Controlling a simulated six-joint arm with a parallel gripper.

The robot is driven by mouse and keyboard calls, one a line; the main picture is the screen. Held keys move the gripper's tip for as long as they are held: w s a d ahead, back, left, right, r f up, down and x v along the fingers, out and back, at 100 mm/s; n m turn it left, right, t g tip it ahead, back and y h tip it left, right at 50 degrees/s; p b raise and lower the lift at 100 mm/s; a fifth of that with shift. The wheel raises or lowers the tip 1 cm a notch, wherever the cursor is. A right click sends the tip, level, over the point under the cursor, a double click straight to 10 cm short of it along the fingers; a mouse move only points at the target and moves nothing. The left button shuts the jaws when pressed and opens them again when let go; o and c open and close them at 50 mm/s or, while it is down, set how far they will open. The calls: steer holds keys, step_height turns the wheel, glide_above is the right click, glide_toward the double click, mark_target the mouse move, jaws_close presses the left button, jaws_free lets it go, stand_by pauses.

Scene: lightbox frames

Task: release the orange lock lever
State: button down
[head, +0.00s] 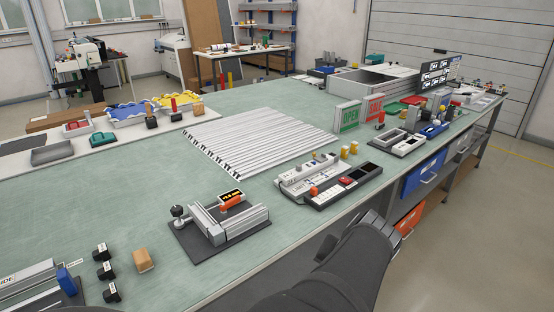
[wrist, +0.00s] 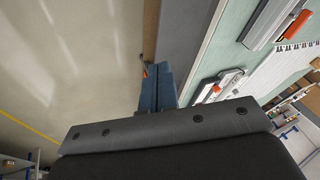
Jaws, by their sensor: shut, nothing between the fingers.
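The orange lock lever (head: 231,202) lies on a small silver clamp-like fixture (head: 222,222) on a dark base plate, near the front of the green bench. It also shows in the wrist view (wrist: 297,24) at the top right. The fixture has a black ball knob (head: 177,211) at its left end. My gripper (wrist: 157,84) is shut and empty. In the wrist view it is beyond the bench edge, over the floor side, well apart from the lever. In the head view my dark arm reaches up from the bottom to the bench's front edge, and the fingertips are hard to make out.
A second silver fixture with a red-orange knob (head: 313,191) stands right of the lever's fixture. Black knobs (head: 105,271) and a tan block (head: 143,260) lie to the left. Grey slats (head: 255,140) lie behind. Blue (head: 424,175) and orange (head: 408,217) bins hang under the bench.

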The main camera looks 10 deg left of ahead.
steer(key=w+y, duration=0.1)
steer(key=w, duration=0.6)
steer(key=m+y, duration=0.2)
steer(key=y, duration=0.3)
glide_toward(246, 211)
steer(key=shift+t, duration=0.4)
steer(key=v, duration=0.4)
steer(key=shift+s+a+r, duration=0.1)
steer(key=shift+s+r, duration=0.15)
steer(key=shift+r, duration=0.05)
steer(key=x, duration=1)
steer(key=shift+a+f, duration=0.1)
steer(key=shift+a, duration=0.05)
steer(key=shift+w+a, duration=0.85)
steer(key=shift+a, duration=0.15)
steer(key=shift+w+a, duration=0.4)
steer(key=shift+a, duration=0.1)
